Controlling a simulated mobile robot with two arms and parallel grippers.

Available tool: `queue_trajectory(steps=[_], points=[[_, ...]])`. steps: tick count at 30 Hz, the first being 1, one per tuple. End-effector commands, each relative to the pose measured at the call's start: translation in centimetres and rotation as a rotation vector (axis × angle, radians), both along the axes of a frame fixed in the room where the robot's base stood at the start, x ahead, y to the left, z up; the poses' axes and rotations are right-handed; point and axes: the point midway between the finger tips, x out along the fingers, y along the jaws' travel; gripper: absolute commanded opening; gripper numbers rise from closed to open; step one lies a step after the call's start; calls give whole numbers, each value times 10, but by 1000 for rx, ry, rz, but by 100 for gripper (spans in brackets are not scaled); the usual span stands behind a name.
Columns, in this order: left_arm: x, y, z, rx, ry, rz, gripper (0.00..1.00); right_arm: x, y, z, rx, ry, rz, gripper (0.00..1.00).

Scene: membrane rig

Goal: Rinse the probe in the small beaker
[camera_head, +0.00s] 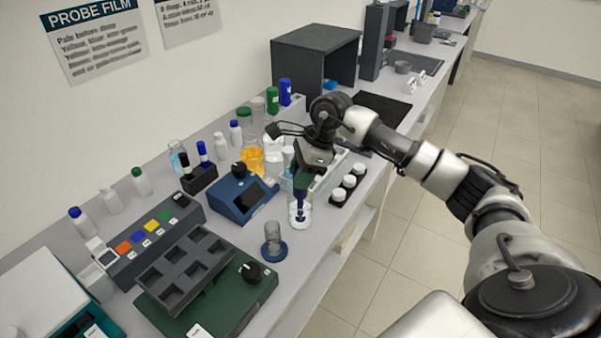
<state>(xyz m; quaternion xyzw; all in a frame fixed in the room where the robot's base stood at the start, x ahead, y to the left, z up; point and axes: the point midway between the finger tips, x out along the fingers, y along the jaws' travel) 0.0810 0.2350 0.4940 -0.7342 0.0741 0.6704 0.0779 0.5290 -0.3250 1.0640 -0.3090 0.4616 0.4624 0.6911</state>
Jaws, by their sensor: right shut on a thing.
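The probe (301,201) is a slim dark blue piece with a green part at its top. My right gripper (304,180) is shut on its upper part and holds it about upright. The lower end of the probe shows within the outline of a small clear glass beaker (300,221) near the front edge of the bench. I cannot tell whether the tip touches the beaker's bottom or wall. The gripper hides the top of the probe. My left gripper is not in view.
A blue meter (240,196) stands left of the beaker, and a dark block with white-capped jars (349,181) stands right. A round blue-based glass holder (273,243) is in front. An orange-filled beaker (251,160) and several bottles stand behind. A dark open box (316,58) is further back.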

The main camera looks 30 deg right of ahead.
Motion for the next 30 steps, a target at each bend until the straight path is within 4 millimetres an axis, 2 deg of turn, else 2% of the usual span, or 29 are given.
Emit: queue_trajectory(steps=[14,30], points=[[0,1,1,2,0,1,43,0,0,2,1,0,0,19],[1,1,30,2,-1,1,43,0,0,53,0,-1,1,19]])
